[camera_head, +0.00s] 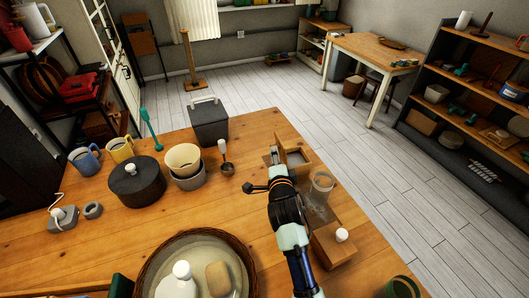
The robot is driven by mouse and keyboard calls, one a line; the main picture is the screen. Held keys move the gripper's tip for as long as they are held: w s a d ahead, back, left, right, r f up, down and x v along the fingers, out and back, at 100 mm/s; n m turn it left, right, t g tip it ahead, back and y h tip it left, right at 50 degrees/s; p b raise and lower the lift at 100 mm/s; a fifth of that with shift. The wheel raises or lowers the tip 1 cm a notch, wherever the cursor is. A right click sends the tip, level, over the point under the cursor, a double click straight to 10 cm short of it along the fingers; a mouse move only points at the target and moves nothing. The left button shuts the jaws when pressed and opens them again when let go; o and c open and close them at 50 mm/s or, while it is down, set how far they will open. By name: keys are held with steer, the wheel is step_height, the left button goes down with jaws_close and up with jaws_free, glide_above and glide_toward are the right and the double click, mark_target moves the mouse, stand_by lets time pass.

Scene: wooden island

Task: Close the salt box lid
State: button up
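A small wooden box (298,158), which looks like the salt box, stands near the right edge of the wooden island with its top open. A lighter panel, probably its lid, seems raised at its far side; the arm hides part of the box. My gripper (275,156) is at the box's left side, its tips close to the box wall. I cannot tell whether they touch it. The fingers are small and dark here, and their opening is unclear.
A clear glass jar (321,186) and a wooden box with a white knob (334,246) stand right of my arm. A scoop (226,168), nested bowls (184,160) and a grey canister (209,123) stand left. A wicker tray (150,262) is in front.

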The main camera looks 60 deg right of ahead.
steer(key=b+x, duration=0.1)
steer(key=x, duration=0.6)
steer(key=shift+w+d, duration=0.15)
steer(key=shift+d, duration=0.1)
jaws_close()
